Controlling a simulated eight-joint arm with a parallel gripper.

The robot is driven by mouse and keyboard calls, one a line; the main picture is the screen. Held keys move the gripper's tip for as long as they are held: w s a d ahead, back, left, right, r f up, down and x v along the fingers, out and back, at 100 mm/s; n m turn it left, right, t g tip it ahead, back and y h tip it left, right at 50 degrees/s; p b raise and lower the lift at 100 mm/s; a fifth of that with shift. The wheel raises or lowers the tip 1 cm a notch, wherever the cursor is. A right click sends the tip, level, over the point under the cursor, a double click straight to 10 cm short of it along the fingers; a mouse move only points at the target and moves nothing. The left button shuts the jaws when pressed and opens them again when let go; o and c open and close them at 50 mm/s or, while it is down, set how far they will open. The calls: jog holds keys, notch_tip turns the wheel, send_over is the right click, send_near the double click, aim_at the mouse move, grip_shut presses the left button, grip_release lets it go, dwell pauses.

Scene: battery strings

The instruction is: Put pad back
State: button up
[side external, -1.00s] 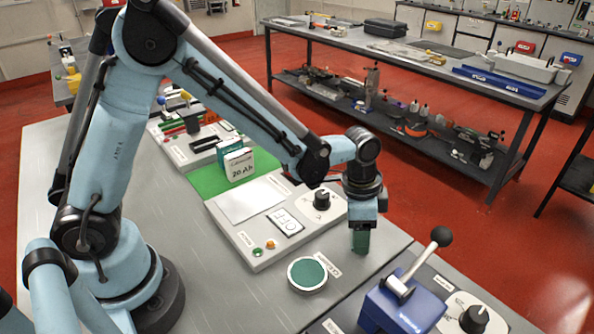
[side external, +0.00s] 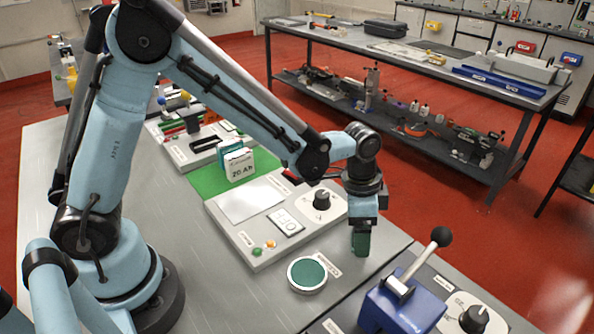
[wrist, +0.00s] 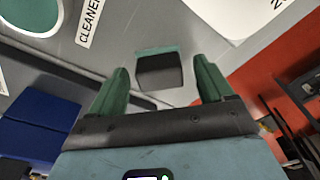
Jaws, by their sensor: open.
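The pad (wrist: 160,72), a small dark block with a green edge, shows on the grey bench between my fingertips in the wrist view. My gripper (wrist: 161,65) is open, with a green finger on either side of the pad and a visible gap at each side. In the side external view my gripper (side external: 361,243) points down at the bench, right of the round cleaner dish (side external: 307,274). The pad cannot be told apart from the green fingers there. The dish has a white rim and a green inside; its edge also shows at the wrist view's upper left (wrist: 62,20).
A grey control panel (side external: 240,232) with a knob lies left of my gripper. A blue lever box (side external: 400,305) stands to the front right. White battery boxes (side external: 240,166) stand on a green mat (side external: 205,181) farther back. The bench edge is close behind my gripper.

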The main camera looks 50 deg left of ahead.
aim_at(351, 239)
notch_tip(351, 239, up, 11)
jog(key=s+a, duration=0.1)
jog(key=s+a+r+n+t+y, duration=0.1)
jog(key=s+a+n+t, duration=0.5)
jog(key=s+a+n, duration=0.3)
jog(key=s+a, duration=0.1)
jog(key=a, duration=0.2)
jog(key=shift+r, duration=0.3)
dwell(1.2)
